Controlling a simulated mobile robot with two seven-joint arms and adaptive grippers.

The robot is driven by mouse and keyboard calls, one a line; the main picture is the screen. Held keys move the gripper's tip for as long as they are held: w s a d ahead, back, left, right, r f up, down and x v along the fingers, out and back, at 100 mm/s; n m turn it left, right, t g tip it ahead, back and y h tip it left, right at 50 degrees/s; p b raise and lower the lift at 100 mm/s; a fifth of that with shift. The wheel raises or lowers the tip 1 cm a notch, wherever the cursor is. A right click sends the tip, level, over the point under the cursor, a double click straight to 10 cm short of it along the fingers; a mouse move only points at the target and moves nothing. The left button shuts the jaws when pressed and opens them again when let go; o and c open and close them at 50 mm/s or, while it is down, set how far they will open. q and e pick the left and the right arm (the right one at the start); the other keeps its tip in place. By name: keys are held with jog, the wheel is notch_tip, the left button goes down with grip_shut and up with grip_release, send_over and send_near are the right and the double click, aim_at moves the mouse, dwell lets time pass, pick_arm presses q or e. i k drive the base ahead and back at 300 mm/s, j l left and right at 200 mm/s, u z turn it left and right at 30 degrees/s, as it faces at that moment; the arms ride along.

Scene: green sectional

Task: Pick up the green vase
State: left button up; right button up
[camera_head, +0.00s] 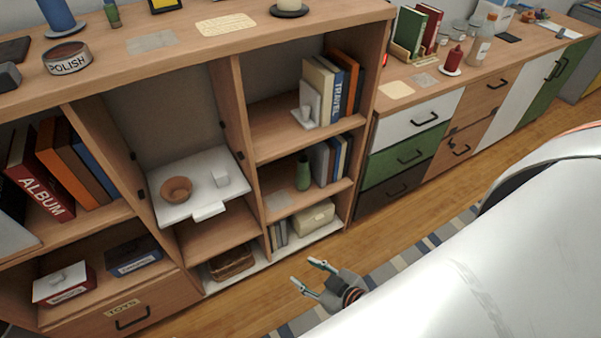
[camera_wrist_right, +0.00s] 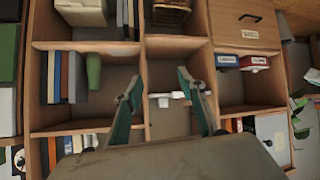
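The green vase (camera_head: 303,173) stands upright on a middle shelf of the wooden shelf unit, left of some books. In the right wrist view the vase (camera_wrist_right: 93,71) shows in a compartment on the left, beside books. My right gripper (camera_head: 308,272) is in front of the unit, lower than the vase in the head picture, and apart from it. Its two fingers are spread, with nothing between them; they also show in the right wrist view (camera_wrist_right: 158,85). My left gripper is not in view.
A flat card (camera_head: 277,201) lies by the vase on its shelf. Books (camera_head: 332,158) stand close to its right. An upright divider (camera_head: 245,140) bounds the compartment on the left. A fold-down white panel (camera_head: 200,184) holds a brown bowl (camera_head: 176,189). Floor (camera_head: 232,318) is clear before the unit.

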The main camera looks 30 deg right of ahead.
aim_at(303, 175)
jog(key=l+u, duration=0.1)
jog(key=l, duration=0.6)
jog(key=l+u, duration=0.15)
jog(key=l, duration=0.6)
jog(key=k+l+u, duration=0.1)
jog(key=l, duration=0.6)
jog(key=l+u, duration=0.15)
jog(key=l, duration=0.55)
jog(key=k+l+u, duration=0.15)
jog(key=l, duration=1)
jog(key=i+l, duration=0.25)
jog(key=l, duration=0.1)
